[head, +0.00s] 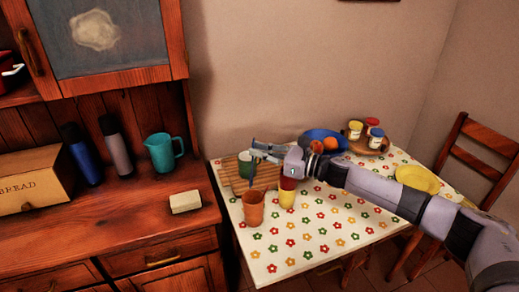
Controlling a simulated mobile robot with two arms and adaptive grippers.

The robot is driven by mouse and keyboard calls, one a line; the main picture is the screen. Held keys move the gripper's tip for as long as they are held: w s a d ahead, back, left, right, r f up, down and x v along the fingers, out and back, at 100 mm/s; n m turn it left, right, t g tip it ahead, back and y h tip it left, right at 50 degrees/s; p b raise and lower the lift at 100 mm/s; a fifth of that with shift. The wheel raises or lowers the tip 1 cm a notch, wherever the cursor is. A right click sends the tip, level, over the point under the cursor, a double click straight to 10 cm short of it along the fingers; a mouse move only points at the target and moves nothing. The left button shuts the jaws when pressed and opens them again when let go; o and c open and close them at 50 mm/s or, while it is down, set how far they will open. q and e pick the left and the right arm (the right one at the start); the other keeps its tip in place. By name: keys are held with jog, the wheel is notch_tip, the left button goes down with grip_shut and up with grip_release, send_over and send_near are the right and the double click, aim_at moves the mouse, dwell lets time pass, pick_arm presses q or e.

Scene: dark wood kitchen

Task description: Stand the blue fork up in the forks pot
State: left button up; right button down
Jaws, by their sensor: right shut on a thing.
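My right gripper (262,151) is shut on the blue fork (252,172), above the flowered table. The fork is small and dark here and hangs roughly upright below the fingers. An orange-brown pot (253,211) stands on the cloth just below it. The fork's lower end is near the pot's rim; I cannot tell whether it is inside. No label shows, so I cannot confirm that this is the forks pot. My left gripper is not in view.
A red-and-yellow container (287,197) stands close right of the pot. A green-and-white cup (244,160) is by a wooden board (228,177) behind. A blue bowl (337,135) with orange fruit and a yellow plate (418,178) lie farther right. The table's front is clear.

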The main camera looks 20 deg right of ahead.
aim_at(252, 177)
notch_tip(252, 177, down, 10)
jog(key=b, duration=0.9)
jog(key=shift+f, duration=0.25)
jog(key=c, duration=1.7)
grip_release()
jog(key=v, duration=1.2)
